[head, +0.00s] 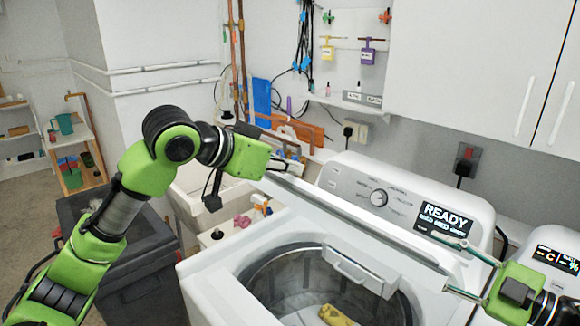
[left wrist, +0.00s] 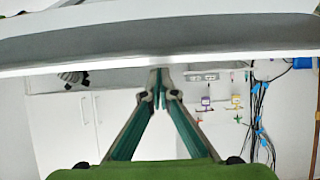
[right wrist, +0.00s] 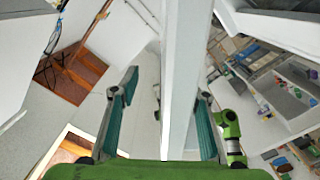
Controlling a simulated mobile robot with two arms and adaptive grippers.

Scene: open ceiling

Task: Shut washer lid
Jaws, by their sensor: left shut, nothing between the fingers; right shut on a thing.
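The white washer (head: 225,275) stands at the lower middle with its round drum opening uncovered. Its lid (head: 350,222) is open, raised behind the opening and seen nearly edge-on. My left gripper (head: 290,160) is shut and empty at the lid's far left end; in the left wrist view its fingertips (left wrist: 161,88) meet just under a long pale edge. My right gripper (head: 455,268) is at the lid's right end, shut on the lid, with one finger on either side. In the right wrist view, the white lid (right wrist: 180,80) runs between the fingers (right wrist: 162,105).
The control panel (head: 400,205) behind the lid reads READY. A yellow item (head: 335,315) lies inside the drum. A second machine (head: 555,260) stands at the right. A dark bin (head: 140,270) and a sink (head: 190,200) are at the left. Cabinets (head: 480,70) hang above.

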